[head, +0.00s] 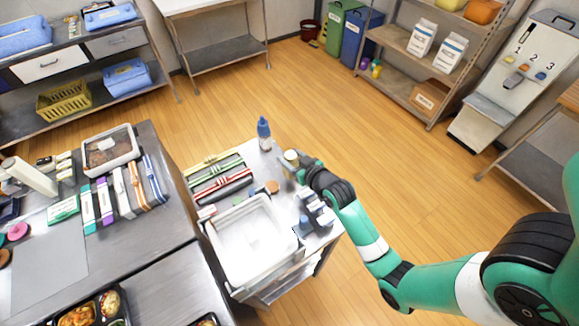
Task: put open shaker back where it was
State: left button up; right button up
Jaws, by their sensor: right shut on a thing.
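My right gripper (292,168) is shut on a small pale yellow shaker (291,157) at the right back edge of the small side table (263,170). The shaker looks upright. Its top is too small to make out, and the fingers hide part of it. I cannot tell whether its base touches the table. A small brown disc (272,187) lies on the table just left of and nearer than the gripper. My left gripper is not in view.
A blue bottle (264,134) stands at the table's back corner. Red and green strapped bundles (221,186) lie left. A white bin (211,236) fills the front, with grey holders (316,208) to its right. A metal counter (160,215) stands at left.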

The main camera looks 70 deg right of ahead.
jog(key=shift+w+d+f, duration=0.2)
jog(key=shift+w, duration=0.05)
jog(key=shift+w+d+f, duration=0.1)
jog(key=shift+w+f, duration=0.05)
jog(key=shift+f, duration=0.25)
jog(key=shift+f+b, duration=0.85)
jog(key=shift+f, duration=0.7)
jog(key=o, duration=0.6)
jog(key=shift+o, duration=0.2)
jog(key=shift+r, duration=0.25)
jog(key=p+v, duration=0.3)
jog(key=v, duration=0.9)
jog(key=shift+f, duration=0.1)
